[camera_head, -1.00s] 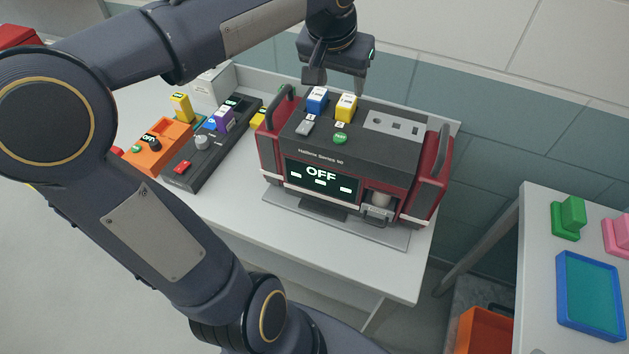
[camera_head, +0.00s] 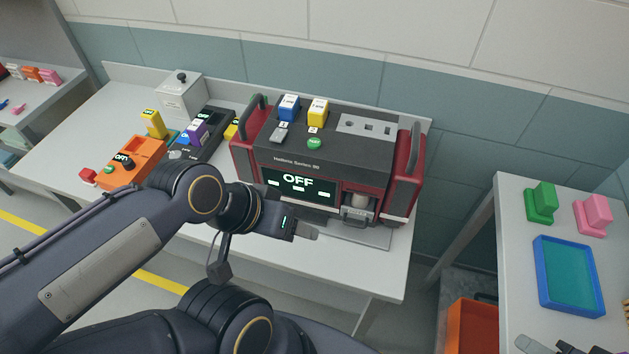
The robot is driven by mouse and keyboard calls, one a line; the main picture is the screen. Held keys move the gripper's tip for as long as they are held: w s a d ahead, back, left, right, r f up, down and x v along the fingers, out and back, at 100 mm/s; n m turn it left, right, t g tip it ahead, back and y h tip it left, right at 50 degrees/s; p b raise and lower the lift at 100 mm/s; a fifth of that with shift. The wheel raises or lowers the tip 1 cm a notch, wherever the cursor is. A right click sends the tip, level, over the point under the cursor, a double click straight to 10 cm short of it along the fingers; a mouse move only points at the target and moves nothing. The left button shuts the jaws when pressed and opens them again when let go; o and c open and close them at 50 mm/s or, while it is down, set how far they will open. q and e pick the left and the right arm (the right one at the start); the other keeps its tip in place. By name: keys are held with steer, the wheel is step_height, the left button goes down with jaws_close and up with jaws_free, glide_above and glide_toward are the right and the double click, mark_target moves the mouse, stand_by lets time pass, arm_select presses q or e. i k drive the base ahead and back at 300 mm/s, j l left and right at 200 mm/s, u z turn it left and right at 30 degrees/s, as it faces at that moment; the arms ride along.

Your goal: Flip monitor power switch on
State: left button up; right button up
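The monitor (camera_head: 345,160) is a red and black unit with side handles, standing on a white table. Its screen (camera_head: 298,183) reads OFF. On its top are a small grey switch (camera_head: 280,135), a blue block (camera_head: 289,108), a yellow block (camera_head: 317,112) and a green button (camera_head: 314,144). My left gripper (camera_head: 306,232) is in front of the monitor, below its screen, pointing right; I see no object held, and its finger gap is unclear. My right gripper (camera_head: 560,346) only just shows at the bottom right edge, mostly cut off.
Left of the monitor are a dark control box (camera_head: 205,140), an orange box (camera_head: 134,160) and a grey box with a knob (camera_head: 181,95). A right table (camera_head: 510,220) holds a blue tray (camera_head: 569,275) and green and pink blocks. An orange bin (camera_head: 472,325) sits below.

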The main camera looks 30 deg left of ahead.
mark_target(279, 135)
steer(key=u, duration=1.35)
